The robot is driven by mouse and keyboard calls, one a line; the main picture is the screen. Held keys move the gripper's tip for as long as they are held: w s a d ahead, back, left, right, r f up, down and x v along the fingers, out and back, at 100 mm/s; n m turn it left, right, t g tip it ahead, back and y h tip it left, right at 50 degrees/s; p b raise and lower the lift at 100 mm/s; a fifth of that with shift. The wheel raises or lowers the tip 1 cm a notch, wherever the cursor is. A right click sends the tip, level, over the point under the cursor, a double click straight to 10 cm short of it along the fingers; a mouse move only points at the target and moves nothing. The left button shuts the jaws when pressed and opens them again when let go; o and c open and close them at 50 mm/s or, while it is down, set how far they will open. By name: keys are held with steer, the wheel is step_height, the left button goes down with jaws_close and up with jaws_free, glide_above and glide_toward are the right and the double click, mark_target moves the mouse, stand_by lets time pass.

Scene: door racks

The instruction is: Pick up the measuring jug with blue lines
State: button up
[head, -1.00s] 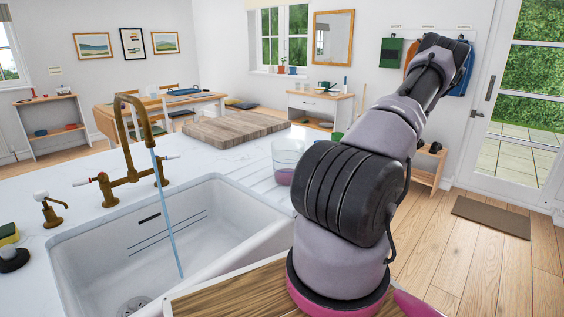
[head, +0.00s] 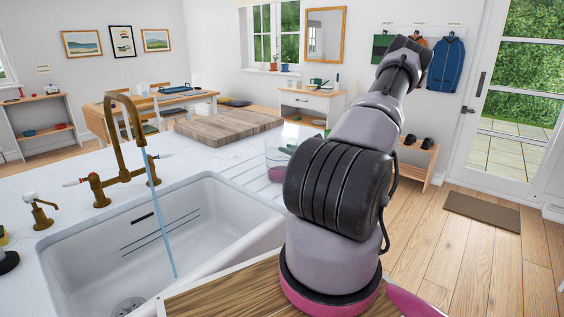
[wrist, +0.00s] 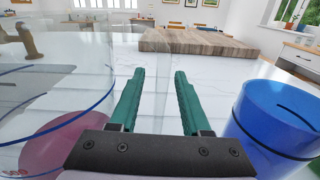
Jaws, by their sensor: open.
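In the wrist view, a large clear vessel with blue lines, which looks like the measuring jug (wrist: 95,62), stands close at the left, cut off by the frame edge. A pink patch shows low in it. My gripper (wrist: 160,75) is open, with two green fingers pointing forward over the white counter and no object held between them. The jug is beside the left finger; I cannot tell whether they touch. In the head view, a clear vessel (head: 276,150) with a pinkish base stands right of the sink, partly hidden by my arm. My gripper is not visible there.
A blue cup (wrist: 270,118) stands close to the right of my gripper. A wooden board (head: 226,124) lies farther back on the counter. The white sink (head: 165,240) has a brass tap (head: 123,150) with water running. Bare counter lies between gripper and board.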

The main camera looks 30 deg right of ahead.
jaws_close()
stand_by(1.4)
